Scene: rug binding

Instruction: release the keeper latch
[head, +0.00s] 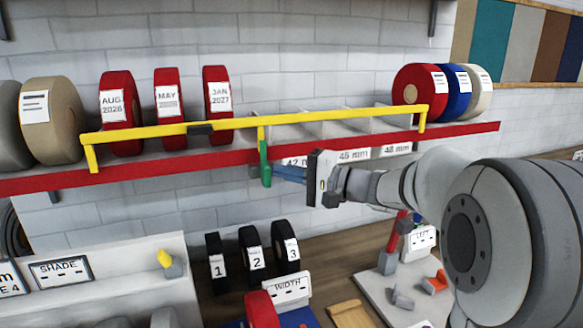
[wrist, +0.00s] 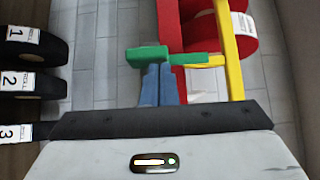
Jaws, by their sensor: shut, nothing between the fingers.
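The keeper latch looks to be the green piece (head: 265,165) hanging below the yellow bar (head: 330,116) at the red shelf edge. The bar runs across the front of the rolls on the shelf. In the wrist view the green latch (wrist: 148,57) lies just beyond my fingertips, with an arm reaching right towards the yellow bar (wrist: 229,50). My gripper (head: 279,172) is shut and empty, its blue fingers close together. The fingertips (wrist: 158,72) are at the latch, touching it or very near; I cannot tell which.
Red rolls (head: 120,112) stand behind the bar at left; red, blue and cream rolls stand at right. The red shelf edge (head: 120,176) runs below the bar. Black numbered rolls (head: 250,258) stand lower down.

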